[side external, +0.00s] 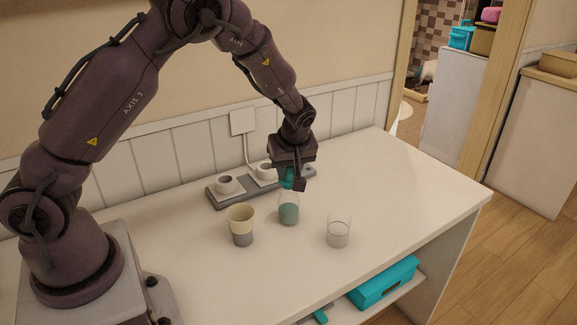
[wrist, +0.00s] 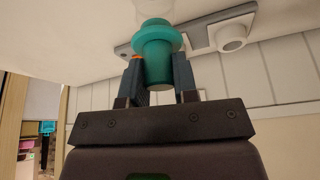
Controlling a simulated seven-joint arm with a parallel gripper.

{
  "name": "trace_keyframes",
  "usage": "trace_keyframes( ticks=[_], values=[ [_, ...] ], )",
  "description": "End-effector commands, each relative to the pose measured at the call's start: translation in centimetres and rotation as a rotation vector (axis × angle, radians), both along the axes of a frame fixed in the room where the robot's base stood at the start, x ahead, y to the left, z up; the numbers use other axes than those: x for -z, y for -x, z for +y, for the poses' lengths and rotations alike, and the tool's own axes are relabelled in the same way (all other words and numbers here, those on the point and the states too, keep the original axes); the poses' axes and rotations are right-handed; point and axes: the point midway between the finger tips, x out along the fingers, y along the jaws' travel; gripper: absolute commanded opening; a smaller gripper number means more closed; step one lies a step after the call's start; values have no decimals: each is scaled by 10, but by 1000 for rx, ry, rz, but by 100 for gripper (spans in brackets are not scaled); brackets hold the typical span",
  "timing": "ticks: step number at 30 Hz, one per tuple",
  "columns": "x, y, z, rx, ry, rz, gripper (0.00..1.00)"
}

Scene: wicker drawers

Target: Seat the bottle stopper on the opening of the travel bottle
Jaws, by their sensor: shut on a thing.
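The teal bottle stopper (wrist: 158,62) is held between the two fingers of my gripper (wrist: 160,82). Its wide flange shows beyond the fingertips in the wrist view. In the side view the stopper (side external: 287,182) shows partly behind my gripper (side external: 294,182). The travel bottle (side external: 289,214), clear with teal-green inside, stands upright on the white counter directly below the stopper. A pale round shape lies just beyond the flange in the wrist view, likely the bottle's top. I cannot tell whether stopper and bottle touch, as my gripper hides the opening.
A beige and grey cup (side external: 241,226) stands left of the bottle, and a clear glass (side external: 338,232) stands right. A grey strip (side external: 221,201) with white round parts lies behind, near the wall. The counter's right side is clear. A teal box (side external: 383,283) sits below.

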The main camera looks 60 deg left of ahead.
Motion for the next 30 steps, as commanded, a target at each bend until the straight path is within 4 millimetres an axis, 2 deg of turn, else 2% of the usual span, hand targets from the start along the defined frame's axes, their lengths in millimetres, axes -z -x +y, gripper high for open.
trace_keyframes(
  ticks=[14, 30],
  values=[
    [1, 0, 0, 0, 0, 0, 5],
    [14, 0, 0, 0, 0, 0, 5]
  ],
)
